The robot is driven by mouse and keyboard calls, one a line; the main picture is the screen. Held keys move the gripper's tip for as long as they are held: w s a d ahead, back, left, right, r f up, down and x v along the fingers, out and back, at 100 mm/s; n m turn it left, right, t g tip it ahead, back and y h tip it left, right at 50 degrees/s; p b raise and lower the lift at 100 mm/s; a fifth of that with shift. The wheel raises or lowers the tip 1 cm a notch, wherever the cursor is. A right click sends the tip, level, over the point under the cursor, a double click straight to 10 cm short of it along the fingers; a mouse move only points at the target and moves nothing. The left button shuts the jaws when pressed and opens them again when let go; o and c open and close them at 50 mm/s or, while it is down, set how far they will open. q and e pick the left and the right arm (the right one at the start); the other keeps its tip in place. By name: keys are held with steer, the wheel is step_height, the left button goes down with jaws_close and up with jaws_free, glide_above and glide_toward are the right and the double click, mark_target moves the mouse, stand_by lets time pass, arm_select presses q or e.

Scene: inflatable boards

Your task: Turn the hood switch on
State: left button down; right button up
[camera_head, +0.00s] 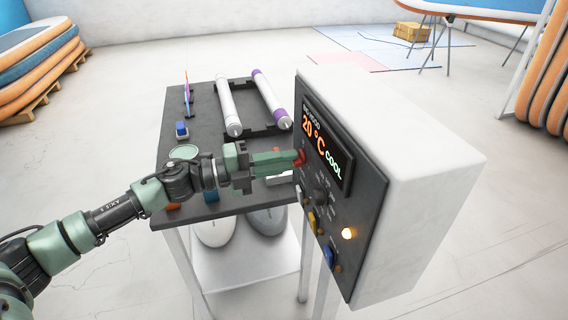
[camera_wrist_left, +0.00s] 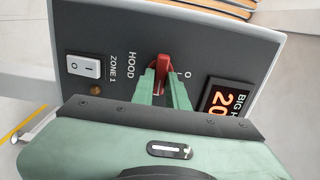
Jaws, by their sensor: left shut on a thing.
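The hood switch is a red rotary knob (camera_head: 300,157) on the dark front panel of the white control box (camera_head: 420,150). In the left wrist view the red knob (camera_wrist_left: 163,66) sits beside the label HOOD, with an O mark on its other side. My left gripper (camera_head: 294,160) reaches the panel from the left and is shut on the red knob. In the left wrist view its two green fingers (camera_wrist_left: 165,88) are on either side of the knob and hide its lower part. My right gripper is out of view.
The display (camera_head: 325,140) reads 20 °C COOL. A white rocker switch (camera_wrist_left: 83,66) shows beside HOOD. A dark table (camera_head: 205,105) holds rolled tubes behind my arm.

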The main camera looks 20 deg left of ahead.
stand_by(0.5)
arm_select(q)
steer(key=c, duration=1.4)
jaws_free()
steer(key=b+v, duration=0.3)
steer(key=v, duration=0.4)
steer(key=shift+s+a, duration=0.25)
steer(key=shift+a, duration=0.05)
